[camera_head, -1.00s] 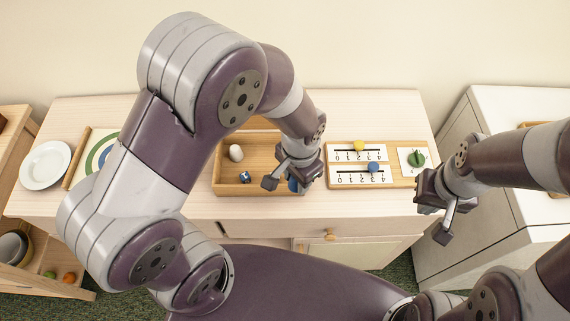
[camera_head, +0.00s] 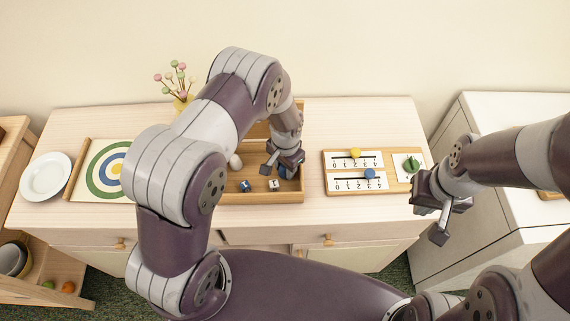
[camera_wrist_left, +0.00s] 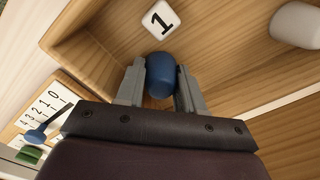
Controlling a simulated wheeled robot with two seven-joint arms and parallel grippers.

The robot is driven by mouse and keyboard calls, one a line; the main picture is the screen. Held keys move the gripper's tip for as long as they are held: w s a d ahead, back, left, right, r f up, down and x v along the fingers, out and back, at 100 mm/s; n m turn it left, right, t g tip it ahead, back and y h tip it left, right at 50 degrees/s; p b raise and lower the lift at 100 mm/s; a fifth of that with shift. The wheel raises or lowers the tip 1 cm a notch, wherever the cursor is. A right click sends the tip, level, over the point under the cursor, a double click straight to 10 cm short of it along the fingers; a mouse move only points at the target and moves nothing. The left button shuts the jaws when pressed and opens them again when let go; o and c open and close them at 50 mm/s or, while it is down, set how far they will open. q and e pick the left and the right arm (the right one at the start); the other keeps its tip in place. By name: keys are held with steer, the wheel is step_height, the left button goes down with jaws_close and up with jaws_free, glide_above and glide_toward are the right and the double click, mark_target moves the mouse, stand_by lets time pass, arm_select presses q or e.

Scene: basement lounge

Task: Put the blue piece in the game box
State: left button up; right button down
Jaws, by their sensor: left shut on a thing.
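The game box (camera_head: 262,199) is a shallow wooden tray in the middle of the cabinet top, partly hidden by my left arm. My left gripper (camera_head: 282,167) is over the right part of the box. It is shut on the blue piece (camera_wrist_left: 161,73), a rounded blue peg between its two fingers in the left wrist view. The piece is over the box floor, inside the walls; whether it touches the floor is not clear. My right gripper (camera_head: 440,215) hangs off the right end of the cabinet, apart from everything; its opening is not clear.
In the box are a white rounded piece (camera_head: 235,161), a blue die (camera_head: 245,186) and a white die (camera_head: 274,185). A wooden counter board (camera_head: 330,158) lies to the right. A target board (camera_head: 88,150) and a plate (camera_head: 46,176) lie left. A flower vase (camera_head: 182,104) stands behind.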

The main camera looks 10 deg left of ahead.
arm_select(q)
steer(key=shift+w, duration=0.1)
steer(key=shift+f, duration=0.1)
steer(key=shift+f, duration=0.15)
steer(key=o, duration=0.7)
steer(key=shift+o, duration=0.2)
